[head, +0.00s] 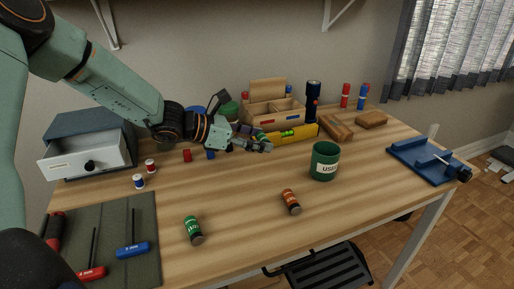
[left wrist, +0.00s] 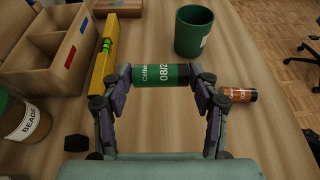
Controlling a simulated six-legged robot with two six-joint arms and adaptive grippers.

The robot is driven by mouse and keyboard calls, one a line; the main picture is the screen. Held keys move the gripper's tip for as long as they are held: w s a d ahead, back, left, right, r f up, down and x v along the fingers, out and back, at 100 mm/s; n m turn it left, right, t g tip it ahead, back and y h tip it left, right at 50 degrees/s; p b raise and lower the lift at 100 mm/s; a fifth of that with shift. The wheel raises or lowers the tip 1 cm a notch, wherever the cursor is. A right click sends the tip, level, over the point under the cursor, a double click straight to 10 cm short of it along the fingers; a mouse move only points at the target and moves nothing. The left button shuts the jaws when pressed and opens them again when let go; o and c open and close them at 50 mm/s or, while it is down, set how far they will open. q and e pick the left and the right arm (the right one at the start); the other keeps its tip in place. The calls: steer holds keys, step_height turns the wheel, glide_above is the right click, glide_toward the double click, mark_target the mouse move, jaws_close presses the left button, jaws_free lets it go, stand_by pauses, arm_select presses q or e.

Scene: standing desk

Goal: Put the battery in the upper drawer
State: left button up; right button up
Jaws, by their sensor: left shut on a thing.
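My left gripper (head: 264,146) is over the back middle of the desk, shut on a green battery (left wrist: 160,75) that lies crosswise between its fingers in the left wrist view. In the head view the fingers largely hide this battery. A second green battery (head: 193,230) lies on the desk near the front. An orange-brown battery (head: 291,201) lies to its right; it also shows in the left wrist view (left wrist: 240,95). The grey drawer cabinet (head: 93,124) stands at the back left. My right gripper is not in view.
A green cup (head: 325,162) stands right of the gripper. A yellow level (head: 298,134) and wooden organizer (head: 270,111) are behind it. Small spools (head: 150,166) stand before the drawer.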

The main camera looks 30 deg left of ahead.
arm_select(q)
steer(key=shift+r, duration=0.75)
steer(key=shift+m+g+h, duration=0.7)
steer(key=shift+m+g, duration=0.1)
steer(key=s+d+f, duration=0.1)
steer(key=s, duration=0.1)
steer(key=s+d+f, duration=0.2)
steer(key=s, duration=0.1)
steer(key=s+d+f, duration=0.1)
steer(key=s+f, duration=0.1)
steer(key=shift+s+d+f, duration=0.1)
steer(key=shift+s+d, duration=0.1)
steer(key=shift+d, duration=0.05)
steer(key=shift+m, duration=0.3)
steer(key=s+d, duration=0.1)
steer(key=s, duration=0.1)
steer(key=s+d+f, duration=0.1)
steer(key=s+d, duration=0.1)
steer(key=s, duration=0.1)
steer(key=s+d, duration=0.2)
steer(key=s, duration=0.1)
steer(key=shift+s+d+f, duration=0.25)
steer(key=shift+f, duration=0.05)
steer(key=shift+s+d, duration=0.2)
steer(key=shift+s, duration=0.15)
steer(key=shift+a+r, duration=0.1)
